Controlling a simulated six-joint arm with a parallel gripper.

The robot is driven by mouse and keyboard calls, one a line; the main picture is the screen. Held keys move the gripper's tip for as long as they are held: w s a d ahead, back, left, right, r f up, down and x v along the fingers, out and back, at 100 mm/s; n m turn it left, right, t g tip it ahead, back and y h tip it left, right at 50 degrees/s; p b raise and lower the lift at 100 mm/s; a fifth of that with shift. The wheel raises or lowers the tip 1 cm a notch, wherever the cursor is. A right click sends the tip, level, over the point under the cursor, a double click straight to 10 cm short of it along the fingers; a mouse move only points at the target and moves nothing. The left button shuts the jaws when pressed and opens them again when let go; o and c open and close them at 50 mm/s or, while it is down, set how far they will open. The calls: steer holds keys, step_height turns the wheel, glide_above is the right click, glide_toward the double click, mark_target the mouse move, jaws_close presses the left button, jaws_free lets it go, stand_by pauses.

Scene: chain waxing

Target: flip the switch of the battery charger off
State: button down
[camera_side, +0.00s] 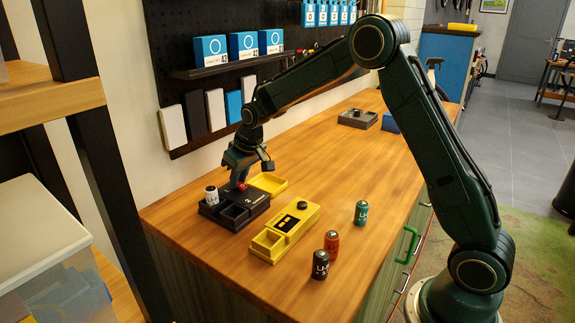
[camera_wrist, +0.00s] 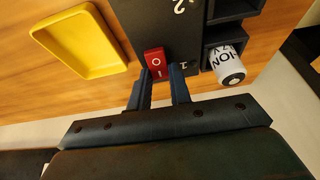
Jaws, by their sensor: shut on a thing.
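The black battery charger (camera_side: 234,216) sits near the left end of the wooden bench. Its red rocker switch (camera_wrist: 154,62), marked O and I, shows in the wrist view on the charger's black top. Other slots look empty. My gripper (camera_wrist: 160,76) points down at the switch, with one finger on each side of its lower part, shut on it. In the side view my gripper (camera_side: 240,182) partly hides the switch. Which way the rocker is tilted is not clear.
A yellow tray (camera_side: 268,183) lies beside the charger. A yellow battery tester (camera_side: 285,232) stands in front. Green (camera_side: 361,213), red (camera_side: 332,244) and black (camera_side: 320,265) batteries stand to the right. A shelf with blue boxes (camera_side: 210,51) hangs behind.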

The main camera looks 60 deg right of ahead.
steer(key=c, duration=1.3)
jaws_free()
steer(key=shift+r, duration=0.15)
steer(key=v, duration=1.3)
steer(key=shift+s+r, duration=0.1)
steer(key=shift+r, duration=0.2)
